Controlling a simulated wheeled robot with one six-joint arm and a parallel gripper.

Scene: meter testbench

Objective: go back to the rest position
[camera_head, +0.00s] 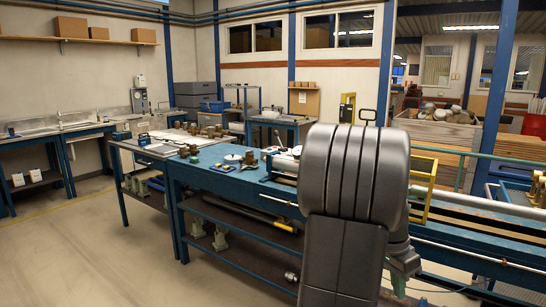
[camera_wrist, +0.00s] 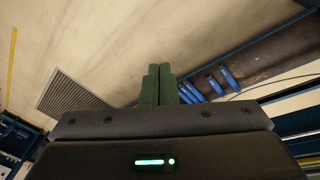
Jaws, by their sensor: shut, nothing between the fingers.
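My gripper (camera_wrist: 158,84) shows in the wrist view as two dark green fingers side by side, shut with nothing between them. It points over bare floor, clear of any object. In the head view my own arm link fills the middle right and hides part of the blue workbench (camera_head: 228,178). No separate task object is named.
Brass fittings (camera_head: 184,151) and tools lie on the bench, and a yellow frame (camera_head: 424,190) stands right of my arm. Several blue parts (camera_wrist: 229,78) lie on a dark shelf. A floor grate (camera_wrist: 72,103) shows at left. Open floor (camera_head: 100,250) lies front left.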

